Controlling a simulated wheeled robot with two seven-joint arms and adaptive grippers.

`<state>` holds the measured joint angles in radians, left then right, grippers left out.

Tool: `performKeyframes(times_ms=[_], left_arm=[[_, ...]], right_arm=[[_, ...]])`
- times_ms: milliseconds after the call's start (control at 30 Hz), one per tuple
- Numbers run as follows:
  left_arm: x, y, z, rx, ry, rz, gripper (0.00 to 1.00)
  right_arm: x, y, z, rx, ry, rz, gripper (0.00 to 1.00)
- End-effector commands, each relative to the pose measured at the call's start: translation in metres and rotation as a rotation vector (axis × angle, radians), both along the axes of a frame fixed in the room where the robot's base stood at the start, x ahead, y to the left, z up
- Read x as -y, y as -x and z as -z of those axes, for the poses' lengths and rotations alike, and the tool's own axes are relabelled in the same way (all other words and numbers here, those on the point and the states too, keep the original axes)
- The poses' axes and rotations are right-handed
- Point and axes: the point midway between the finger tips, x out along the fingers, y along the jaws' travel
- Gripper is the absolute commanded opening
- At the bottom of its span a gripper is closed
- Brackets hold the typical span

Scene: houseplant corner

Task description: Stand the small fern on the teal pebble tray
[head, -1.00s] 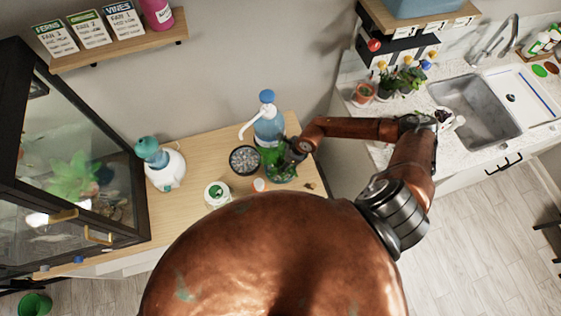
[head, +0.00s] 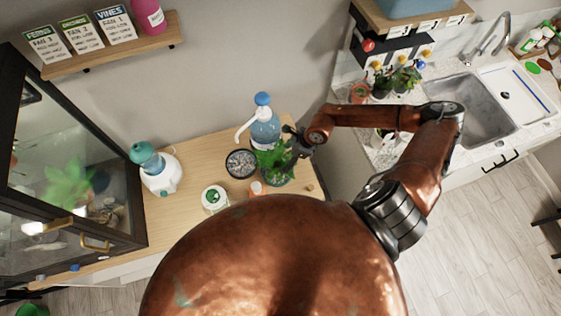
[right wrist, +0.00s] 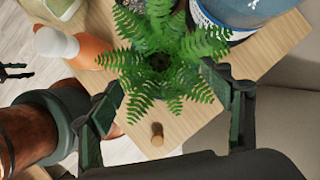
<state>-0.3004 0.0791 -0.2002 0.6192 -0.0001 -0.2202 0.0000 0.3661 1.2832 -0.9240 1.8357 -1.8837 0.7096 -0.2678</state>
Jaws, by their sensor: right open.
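The small fern (head: 270,157) stands near the right end of the wooden table, its green fronds spread wide. A teal rim (head: 280,182) shows just below the fronds, which looks like the pebble tray under it. The fronds hide the pot's base, so I cannot tell exactly how it sits. My right gripper (head: 294,146) is beside the fern on its right. In the right wrist view the fern (right wrist: 160,62) shows from above, beyond and between the spread fingers of the open gripper (right wrist: 168,112).
A dark-rimmed bowl of pebbles (head: 241,163) stands left of the fern. A blue pump bottle (head: 265,130) is close behind. A wooden knob (head: 310,188) is at the right.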

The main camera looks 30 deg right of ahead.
Motion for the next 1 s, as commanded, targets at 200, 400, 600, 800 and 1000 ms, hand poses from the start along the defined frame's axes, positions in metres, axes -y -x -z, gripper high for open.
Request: performKeyframes(times_ms=[200,400,600,800,1000], left_arm=[[0.000,0.000,0.004,0.000,0.000,0.000,0.40],[0.000,0.000,0.004,0.000,0.000,0.000,0.40],[-0.001,0.000,0.004,0.000,-0.001,0.000,0.40],[-0.001,0.000,0.004,0.001,-0.001,0.000,0.40],[-0.001,-0.005,0.004,0.005,0.000,0.001,0.40]], right_arm=[[0.009,0.007,-0.024,0.001,0.001,0.000,0.72],[0.009,0.009,-0.030,0.000,-0.001,0.000,0.72],[0.009,0.009,-0.029,0.000,-0.001,0.000,0.72],[0.009,0.009,-0.029,0.000,-0.001,0.000,0.72],[0.009,0.009,-0.029,-0.001,-0.001,0.000,0.72]])
